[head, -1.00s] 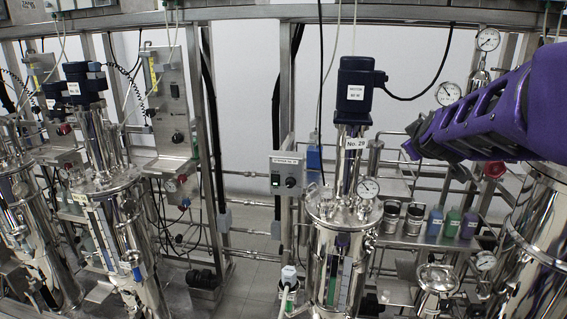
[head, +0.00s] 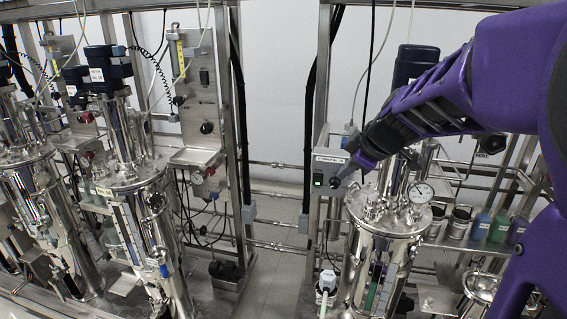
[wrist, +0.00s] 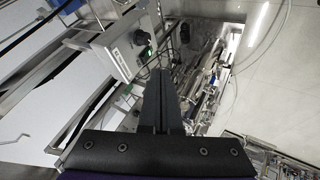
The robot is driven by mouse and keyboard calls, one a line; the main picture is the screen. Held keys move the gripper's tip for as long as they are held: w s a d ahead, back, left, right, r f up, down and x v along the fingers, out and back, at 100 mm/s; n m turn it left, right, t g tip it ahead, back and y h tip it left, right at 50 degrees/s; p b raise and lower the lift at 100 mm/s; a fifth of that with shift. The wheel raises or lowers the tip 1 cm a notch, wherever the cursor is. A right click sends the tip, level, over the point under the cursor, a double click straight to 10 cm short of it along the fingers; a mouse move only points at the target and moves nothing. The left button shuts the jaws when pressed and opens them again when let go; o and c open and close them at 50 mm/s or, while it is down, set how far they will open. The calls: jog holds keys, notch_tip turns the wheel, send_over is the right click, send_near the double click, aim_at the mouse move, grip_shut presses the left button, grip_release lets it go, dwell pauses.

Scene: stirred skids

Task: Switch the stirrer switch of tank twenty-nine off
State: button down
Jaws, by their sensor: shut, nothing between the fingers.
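The grey stirrer switch box (head: 330,160) is fixed to the frame post left of tank twenty-nine (head: 377,250). Its green lamp (head: 318,180) is lit, and a dark rotary knob (head: 335,182) sits to the lamp's right. The box also shows in the wrist view (wrist: 118,58), with its green lamp (wrist: 148,53). My gripper (head: 350,172) is shut and empty, its tips close to the knob; I cannot tell whether they touch it. In the wrist view the closed fingers (wrist: 159,75) point toward the box's face. My arm hides the tank's number label and part of its blue motor (head: 415,62).
A pressure gauge (head: 421,193) stands on the tank lid just below my arm. Blue, green and purple bottles (head: 500,228) stand on a shelf at right. Another tank (head: 150,240) stands at left. A gap with open floor lies between the skids.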

aim_at(320, 178)
jog(key=shift+a+f+n+y, duration=0.15)
jog(key=shift+a+n+y, duration=0.25)
jog(key=shift+a, duration=0.75)
jog(key=x, duration=0.3)
jog(key=w+x, duration=0.1)
jog(key=x, duration=0.3)
jog(key=w+d+r+p+x, duration=0.1)
jog(key=x, duration=0.3)
jog(key=shift+d, duration=0.1)
jog(key=shift+w+d, duration=0.15)
jog(key=shift+w, duration=0.4)
